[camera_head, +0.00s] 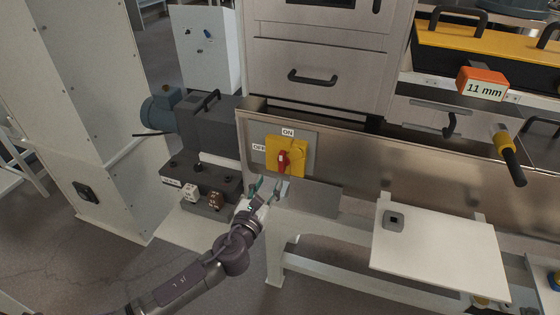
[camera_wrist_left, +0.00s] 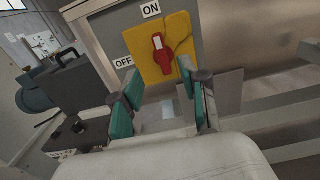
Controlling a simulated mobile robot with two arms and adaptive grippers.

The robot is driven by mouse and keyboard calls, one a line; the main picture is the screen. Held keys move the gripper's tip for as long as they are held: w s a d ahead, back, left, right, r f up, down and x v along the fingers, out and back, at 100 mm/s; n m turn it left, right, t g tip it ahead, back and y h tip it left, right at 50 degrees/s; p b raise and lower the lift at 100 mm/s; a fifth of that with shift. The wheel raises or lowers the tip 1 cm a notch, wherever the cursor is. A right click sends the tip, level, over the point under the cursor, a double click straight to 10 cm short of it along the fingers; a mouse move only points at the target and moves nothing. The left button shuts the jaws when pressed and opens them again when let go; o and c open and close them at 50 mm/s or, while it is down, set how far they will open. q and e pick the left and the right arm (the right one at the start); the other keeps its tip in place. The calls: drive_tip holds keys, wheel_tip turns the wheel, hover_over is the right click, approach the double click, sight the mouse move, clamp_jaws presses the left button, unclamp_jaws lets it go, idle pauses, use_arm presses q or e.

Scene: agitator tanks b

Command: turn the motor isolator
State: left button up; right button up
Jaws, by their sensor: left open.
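The motor isolator is a red rotary handle (camera_head: 283,160) on a yellow plate (camera_head: 299,149), fixed to a grey panel. ON is printed above the plate and OFF at its left. The handle stands roughly upright, towards ON. In the left wrist view the red handle (camera_wrist_left: 162,55) and yellow plate (camera_wrist_left: 141,43) lie beyond the fingers. My left gripper (camera_head: 268,188) is open and empty, just below and in front of the handle, not touching it. Its teal-padded fingers (camera_wrist_left: 160,100) are spread apart in the wrist view. My right gripper is not in view.
A blue motor (camera_head: 160,110) and dark gearbox stand left of the panel. A white shelf (camera_head: 440,255) holding a small grey block (camera_head: 393,220) juts out at the right. An orange 11 mm block (camera_head: 482,84) and a yellow-collared black handle (camera_head: 509,155) are at upper right.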

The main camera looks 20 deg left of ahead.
sight(281, 162)
use_arm(q)
drive_tip(key=w, duration=0.9)
drive_tip(key=shift+w+d+f, duration=0.1)
drive_tip(key=shift+w+d, duration=0.05)
drive_tip(key=shift+w, duration=0.45)
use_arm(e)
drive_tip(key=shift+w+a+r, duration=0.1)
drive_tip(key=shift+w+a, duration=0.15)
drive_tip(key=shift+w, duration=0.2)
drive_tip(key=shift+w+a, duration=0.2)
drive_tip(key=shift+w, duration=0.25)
use_arm(q)
drive_tip(key=shift+c, duration=0.2)
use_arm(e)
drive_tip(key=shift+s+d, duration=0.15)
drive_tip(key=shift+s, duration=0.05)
use_arm(q)
clamp_jaws()
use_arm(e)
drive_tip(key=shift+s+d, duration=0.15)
